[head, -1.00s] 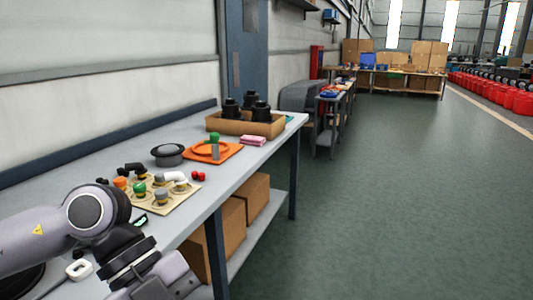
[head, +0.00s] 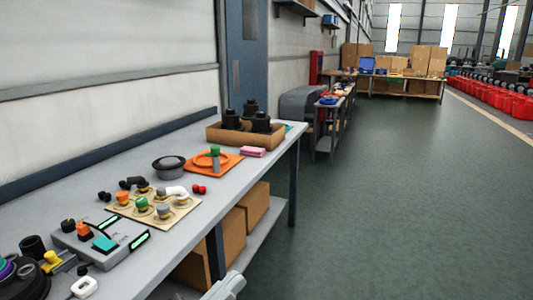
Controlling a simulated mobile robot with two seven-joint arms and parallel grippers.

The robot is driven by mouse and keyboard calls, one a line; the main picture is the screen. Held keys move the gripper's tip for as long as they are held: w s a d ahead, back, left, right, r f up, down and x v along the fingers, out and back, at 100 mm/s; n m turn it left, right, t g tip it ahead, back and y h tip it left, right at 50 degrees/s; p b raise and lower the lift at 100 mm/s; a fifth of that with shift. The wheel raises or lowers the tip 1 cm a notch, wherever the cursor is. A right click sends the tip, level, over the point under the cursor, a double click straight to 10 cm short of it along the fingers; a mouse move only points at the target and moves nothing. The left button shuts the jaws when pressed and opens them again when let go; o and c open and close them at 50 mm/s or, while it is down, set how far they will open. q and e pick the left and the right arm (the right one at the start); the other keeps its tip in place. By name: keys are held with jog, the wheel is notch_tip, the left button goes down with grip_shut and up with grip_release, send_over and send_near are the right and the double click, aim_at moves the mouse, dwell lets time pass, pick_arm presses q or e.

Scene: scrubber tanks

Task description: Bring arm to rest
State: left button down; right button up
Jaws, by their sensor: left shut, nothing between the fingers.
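My left gripper (head: 232,280) shows only as a light grey piece at the bottom edge, off the front edge of the workbench (head: 205,226). Its fingers are shut and empty. Most of it and the left arm are out of the picture. It is apart from everything on the bench. My right gripper is not in view.
The bench bears a grey control box (head: 105,243), a beige board with fittings (head: 180,212), a dark round pot (head: 168,167), an orange tray (head: 229,166) and a cardboard tray of black parts (head: 214,136). Cardboard boxes (head: 228,246) stand underneath. The green floor (head: 400,210) at right is clear.

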pick_arm(q)
jog(key=a+f+n+t+y+p, duration=0.1)
jog(key=a+f+n+y, duration=0.6)
jog(key=f+y, duration=0.45)
jog(key=s+a+f+g+y, duration=0.1)
jog(key=s+a+f+g, duration=0.2)
jog(key=s+f, duration=0.3)
jog(key=s+a+f+n+g+y+p, duration=0.1)
jog(key=s+a+f+g+y, duration=0.1)
jog(key=s+f, duration=0.5)
notch_tip(320, 180, down, 4)
jog(key=shift+a+f+g, duration=0.1)
jog(key=shift+a+g, duration=0.5)
jog(key=shift+a, duration=0.6)
